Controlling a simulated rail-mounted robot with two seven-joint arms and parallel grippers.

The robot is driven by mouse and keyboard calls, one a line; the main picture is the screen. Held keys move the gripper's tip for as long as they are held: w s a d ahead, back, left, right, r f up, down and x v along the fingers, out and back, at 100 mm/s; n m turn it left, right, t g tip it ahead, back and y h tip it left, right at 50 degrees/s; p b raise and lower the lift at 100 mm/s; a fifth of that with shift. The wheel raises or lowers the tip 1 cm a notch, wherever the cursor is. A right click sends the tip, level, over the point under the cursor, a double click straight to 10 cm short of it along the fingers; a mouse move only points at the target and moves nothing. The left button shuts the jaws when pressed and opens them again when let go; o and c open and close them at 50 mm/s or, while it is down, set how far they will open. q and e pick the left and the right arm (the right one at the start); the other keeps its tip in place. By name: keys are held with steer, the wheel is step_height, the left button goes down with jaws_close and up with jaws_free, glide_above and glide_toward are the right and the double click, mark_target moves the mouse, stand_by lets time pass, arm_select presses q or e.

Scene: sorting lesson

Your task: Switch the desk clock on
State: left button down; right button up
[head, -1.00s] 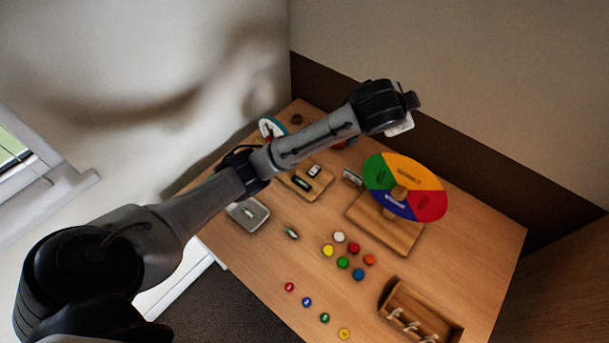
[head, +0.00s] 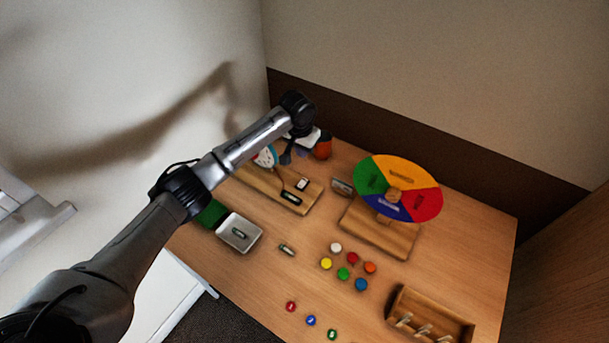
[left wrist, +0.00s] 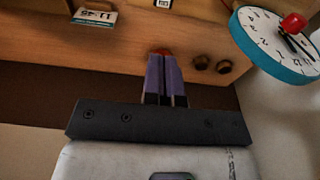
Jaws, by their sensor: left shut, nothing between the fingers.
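The round clock (head: 265,157) with a white face and teal rim stands at the far left of the table, partly behind my left arm. It also shows in the left wrist view (left wrist: 283,42), with a red part over its face. A wooden board (head: 262,187) in front of it carries a small white switch-like block (head: 301,184) and a dark battery-like piece (head: 290,198). My left gripper (head: 301,153) is shut and empty above the table's back, just right of the clock. In the left wrist view its fingers (left wrist: 166,98) are together, apart from the clock. My right gripper is out of view.
A small card (left wrist: 95,17) reads like 11:45. An orange-red object (head: 323,148) stands close right of my left gripper.

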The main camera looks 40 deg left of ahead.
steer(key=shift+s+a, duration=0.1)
arm_select(q)
steer(key=b, duration=0.5)
glide_toward(306, 179)
steer(key=f, duration=0.5)
steer(key=w+f, duration=0.1)
steer(key=f, duration=0.1)
steer(key=shift+f, duration=0.2)
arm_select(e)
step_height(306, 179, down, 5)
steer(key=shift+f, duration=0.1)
